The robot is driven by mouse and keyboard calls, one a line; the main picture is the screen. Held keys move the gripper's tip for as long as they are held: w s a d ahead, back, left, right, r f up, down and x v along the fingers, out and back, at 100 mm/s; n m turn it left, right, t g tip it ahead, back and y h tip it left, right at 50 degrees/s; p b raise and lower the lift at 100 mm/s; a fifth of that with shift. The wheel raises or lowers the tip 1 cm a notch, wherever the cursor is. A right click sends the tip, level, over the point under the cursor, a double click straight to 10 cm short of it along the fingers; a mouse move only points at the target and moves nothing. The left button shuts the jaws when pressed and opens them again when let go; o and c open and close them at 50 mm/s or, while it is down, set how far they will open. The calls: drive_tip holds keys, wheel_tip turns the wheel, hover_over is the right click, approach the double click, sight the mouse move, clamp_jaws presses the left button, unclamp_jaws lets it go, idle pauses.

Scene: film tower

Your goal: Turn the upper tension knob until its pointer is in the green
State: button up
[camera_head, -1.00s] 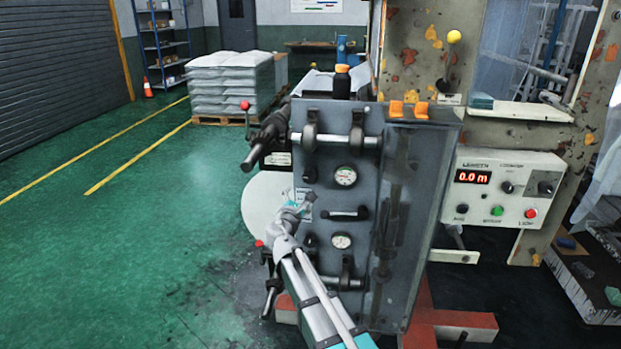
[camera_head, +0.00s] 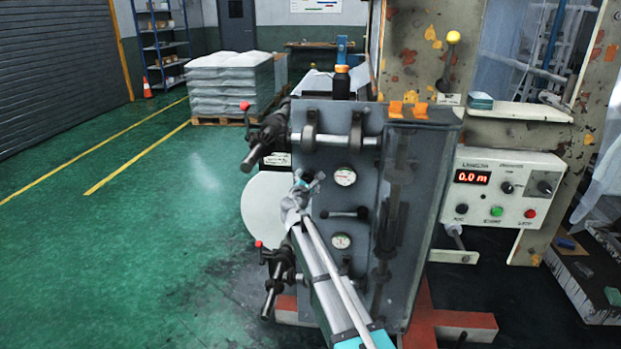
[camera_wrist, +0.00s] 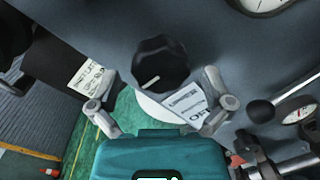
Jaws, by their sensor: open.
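The upper tension knob (camera_wrist: 160,64) is black and ribbed in the wrist view, with a white pointer line toward the lower left of its face. In the head view the knob (camera_head: 307,175) is partly hidden by my gripper (camera_head: 304,188). My gripper (camera_wrist: 157,80) is open, one finger either side of the knob's lower part, with visible gaps. I cannot tell whether the fingertips reach its depth. The upper gauge (camera_head: 344,176) is right of the knob; it is cut off in the wrist view (camera_wrist: 264,3). No green zone is readable.
A black lever (camera_head: 345,213) and a lower gauge (camera_head: 341,241) sit on the same grey panel (camera_head: 335,115). Roller shafts (camera_head: 265,145) stick out at the left. A control box (camera_head: 500,190) is at the right.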

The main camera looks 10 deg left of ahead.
drive_tip(key=shift+w+d, duration=0.15)
drive_tip(key=shift+w, duration=0.8)
